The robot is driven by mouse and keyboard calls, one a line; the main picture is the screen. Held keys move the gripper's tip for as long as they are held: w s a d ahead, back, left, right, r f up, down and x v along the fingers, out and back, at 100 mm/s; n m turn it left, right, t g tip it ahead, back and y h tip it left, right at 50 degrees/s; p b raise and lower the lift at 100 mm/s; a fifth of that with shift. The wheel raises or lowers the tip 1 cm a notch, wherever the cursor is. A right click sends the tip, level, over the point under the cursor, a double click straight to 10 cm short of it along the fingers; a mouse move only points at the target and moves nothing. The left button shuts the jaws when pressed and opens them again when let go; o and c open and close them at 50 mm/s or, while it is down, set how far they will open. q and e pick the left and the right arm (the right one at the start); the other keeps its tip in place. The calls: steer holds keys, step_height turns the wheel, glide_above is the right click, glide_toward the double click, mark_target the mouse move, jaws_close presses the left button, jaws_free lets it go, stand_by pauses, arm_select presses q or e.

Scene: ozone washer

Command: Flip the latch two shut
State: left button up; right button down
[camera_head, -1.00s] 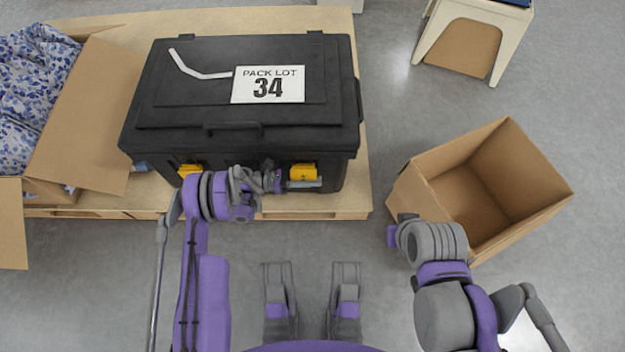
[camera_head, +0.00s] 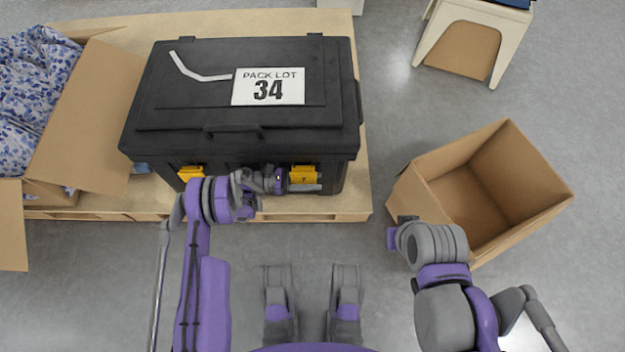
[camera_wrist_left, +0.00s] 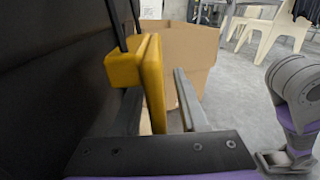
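A black lidded case (camera_head: 185,125) has two yellow latches on its front, a left one (camera_head: 191,173) and a right one (camera_head: 303,175). Its lid is down. My left gripper (camera_head: 284,181) is at the case front, just left of the right latch. In the left wrist view, a yellow latch (camera_wrist_left: 150,80) with two thin dark rods above it stands close to the case wall. The left gripper's fingers (camera_wrist_left: 160,105) are apart, with the latch's lower part at the left finger. Contact is unclear. My right gripper (camera_head: 392,237) is small, left of the open box, its fingers indistinct.
The case stands on a wooden pallet (camera_head: 340,205). An open cardboard box (camera_head: 430,195) sits on the floor to the right. Another carton (camera_head: 85,120) with blue-patterned fabric (camera_head: 30,90) is at left. A stool (camera_head: 470,40) stands at the back right. Floor in front is clear.

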arm_select(q)
steer(key=shift+a, duration=0.1)
steer(key=a+p, duration=0.1)
steer(key=a, duration=0.6)
steer(key=shift+a, duration=0.2)
